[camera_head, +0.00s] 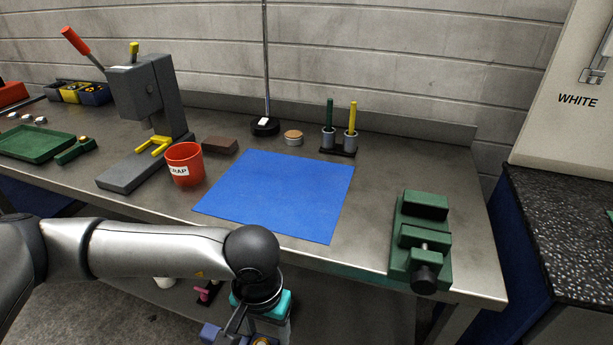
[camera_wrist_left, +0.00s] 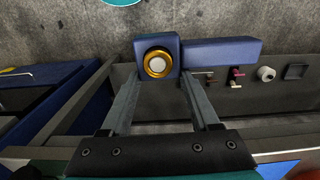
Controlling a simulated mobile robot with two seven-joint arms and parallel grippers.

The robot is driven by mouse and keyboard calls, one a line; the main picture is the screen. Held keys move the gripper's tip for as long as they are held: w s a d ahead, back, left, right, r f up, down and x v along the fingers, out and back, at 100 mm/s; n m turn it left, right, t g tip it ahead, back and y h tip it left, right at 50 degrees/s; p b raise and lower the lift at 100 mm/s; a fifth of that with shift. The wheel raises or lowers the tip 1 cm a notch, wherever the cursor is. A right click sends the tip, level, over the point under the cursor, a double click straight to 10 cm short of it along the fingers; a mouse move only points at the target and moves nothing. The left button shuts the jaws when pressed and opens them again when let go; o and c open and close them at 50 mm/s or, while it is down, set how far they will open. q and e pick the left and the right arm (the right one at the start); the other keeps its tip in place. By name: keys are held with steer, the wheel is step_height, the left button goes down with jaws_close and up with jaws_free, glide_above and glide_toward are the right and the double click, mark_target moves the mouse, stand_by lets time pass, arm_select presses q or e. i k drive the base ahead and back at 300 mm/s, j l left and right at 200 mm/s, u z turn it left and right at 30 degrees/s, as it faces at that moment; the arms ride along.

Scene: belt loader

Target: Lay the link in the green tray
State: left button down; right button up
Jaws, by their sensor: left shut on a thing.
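The green tray (camera_head: 38,146) lies on the bench at the far left of the head view, well away from my left gripper. My left gripper (camera_head: 240,332) is at the bottom of the head view, in front of the bench's front edge. In the left wrist view, its fingers (camera_wrist_left: 159,82) are shut on the link (camera_wrist_left: 222,53), a blue piece with a brass-ringed end between the fingertips and a bar reaching right. In the head view the link (camera_head: 211,333) is partly cut off by the frame. My right gripper is not in view.
A press (camera_head: 150,95), red scrap cup (camera_head: 184,164), blue mat (camera_head: 280,192) and green vise (camera_head: 420,240) stand on the bench. A small green fixture (camera_head: 75,152) is beside the tray. The blue mat is bare. Small parts (camera_wrist_left: 237,72) show below the bench.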

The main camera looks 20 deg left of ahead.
mark_target(32, 144)
steer(key=j, duration=1.15)
steer(key=i+j, duration=0.1)
steer(key=j, duration=1.1)
steer(key=j+u, duration=0.1)
steer(key=j, duration=1.05)
